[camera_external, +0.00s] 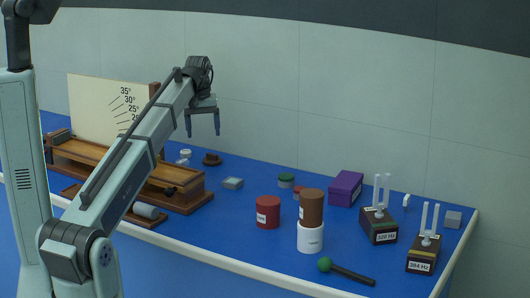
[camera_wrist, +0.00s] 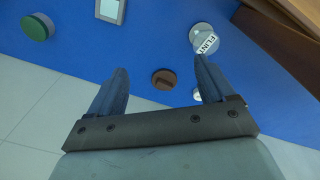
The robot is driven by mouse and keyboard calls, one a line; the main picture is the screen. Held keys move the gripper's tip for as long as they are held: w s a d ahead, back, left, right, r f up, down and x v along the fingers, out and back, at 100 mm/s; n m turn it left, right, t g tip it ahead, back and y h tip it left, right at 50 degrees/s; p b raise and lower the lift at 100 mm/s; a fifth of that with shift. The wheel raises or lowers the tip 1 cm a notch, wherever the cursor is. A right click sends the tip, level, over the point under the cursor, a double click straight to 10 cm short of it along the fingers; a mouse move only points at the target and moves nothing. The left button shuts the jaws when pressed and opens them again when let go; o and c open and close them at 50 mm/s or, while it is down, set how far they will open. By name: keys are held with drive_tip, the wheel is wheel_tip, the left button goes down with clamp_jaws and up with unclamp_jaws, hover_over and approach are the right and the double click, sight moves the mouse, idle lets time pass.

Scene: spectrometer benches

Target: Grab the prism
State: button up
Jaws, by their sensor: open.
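My gripper (camera_external: 203,124) is open and empty, held above the back of the blue bench with its fingers pointing down. In the wrist view its two fingers (camera_wrist: 161,72) are wide apart, with a small round brown piece (camera_wrist: 163,79) showing between them. That brown piece (camera_external: 212,160) sits on the bench below the gripper. A round clear or pale piece labelled FLINT (camera_wrist: 203,38) lies beyond the right finger; it appears as a small pale object (camera_external: 184,158) left of the brown piece. I cannot tell for sure whether it is the prism.
A wooden bench with an angle scale board (camera_external: 112,103) stands left. Red pot (camera_external: 268,212), purple box (camera_external: 346,188) and tuning forks (camera_external: 379,224) stand farther right. A wall closes the back.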

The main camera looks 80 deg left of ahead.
drive_tip(key=n, duration=0.1)
approach(182, 161)
drive_tip(key=shift+g, duration=0.3)
drive_tip(key=f, duration=0.6)
drive_tip(key=shift+w+d, duration=0.15)
drive_tip(key=shift+w, duration=0.05)
drive_tip(key=shift+w+a+f, duration=0.1)
drive_tip(key=shift+a+f, duration=0.05)
drive_tip(key=shift+f, duration=1.35)
drive_tip(key=shift+a+f, duration=0.15)
drive_tip(key=shift+f, duration=1.35)
drive_tip(key=c, duration=1.2)
drive_tip(key=shift+r, duration=0.15)
